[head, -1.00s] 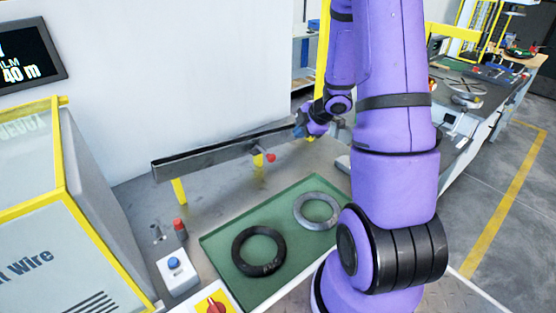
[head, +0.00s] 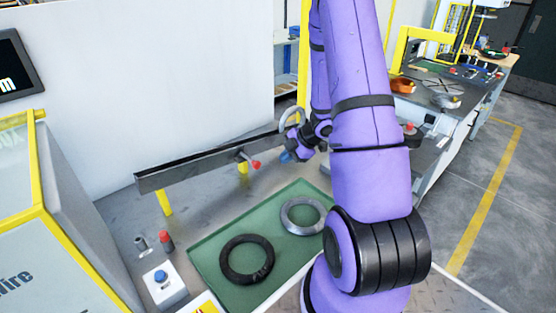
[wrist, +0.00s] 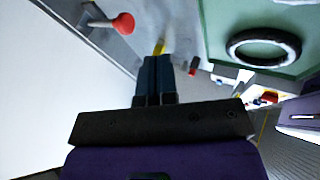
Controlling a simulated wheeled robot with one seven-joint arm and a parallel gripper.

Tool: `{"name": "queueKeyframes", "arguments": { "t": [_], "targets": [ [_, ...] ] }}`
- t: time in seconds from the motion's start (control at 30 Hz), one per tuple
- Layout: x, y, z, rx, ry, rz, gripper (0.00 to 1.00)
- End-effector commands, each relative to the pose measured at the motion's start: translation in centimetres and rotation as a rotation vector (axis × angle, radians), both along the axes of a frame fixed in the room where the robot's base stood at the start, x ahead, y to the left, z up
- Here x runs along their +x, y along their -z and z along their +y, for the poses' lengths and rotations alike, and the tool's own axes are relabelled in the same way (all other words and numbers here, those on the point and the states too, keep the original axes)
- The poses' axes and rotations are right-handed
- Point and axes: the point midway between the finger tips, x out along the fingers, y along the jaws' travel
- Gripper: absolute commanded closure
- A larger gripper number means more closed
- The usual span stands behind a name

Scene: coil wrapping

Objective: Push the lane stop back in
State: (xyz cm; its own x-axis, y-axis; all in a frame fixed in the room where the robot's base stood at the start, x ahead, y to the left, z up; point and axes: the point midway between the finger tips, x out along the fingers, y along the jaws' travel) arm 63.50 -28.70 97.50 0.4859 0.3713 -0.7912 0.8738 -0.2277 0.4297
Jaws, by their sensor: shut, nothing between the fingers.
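The lane is a long grey rail (head: 190,169) on yellow legs along the white wall. The lane stop is a metal pin with a red knob (head: 256,164), sticking out of the rail's front side. In the wrist view the red knob (wrist: 123,23) and its pin show ahead and left of the fingertips. My gripper (head: 286,156) is shut and empty, just right of the red knob and apart from it. Its dark blue fingers (wrist: 153,62) lie side by side in the wrist view. A grey ring (head: 286,112) shows upright by the rail's right end, partly hidden by my arm.
A green tray (head: 210,256) in front of the lane holds a black coil (head: 246,272) and a grey ring (head: 300,229). A blue-button box (head: 164,288) and a red-capped post (head: 167,241) stand left of it. Clear bench lies between rail and tray.

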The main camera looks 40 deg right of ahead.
Motion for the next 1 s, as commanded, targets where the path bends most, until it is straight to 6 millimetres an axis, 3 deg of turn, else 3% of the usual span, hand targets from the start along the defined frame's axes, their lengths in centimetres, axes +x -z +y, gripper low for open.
{"name": "queueKeyframes", "arguments": {
  "t": [0.47, 0.7, 1.0],
  "targets": [
    [4.2, 6.9, 3.3, 0.001, -0.003, 0.002, 1.0],
    [7.3, 6.7, 3.2, -0.002, -0.003, -0.001, 1.0],
    [8.2, 6.6, 3.1, 0.0, -0.001, 0.0, 1.0]
  ]
}}
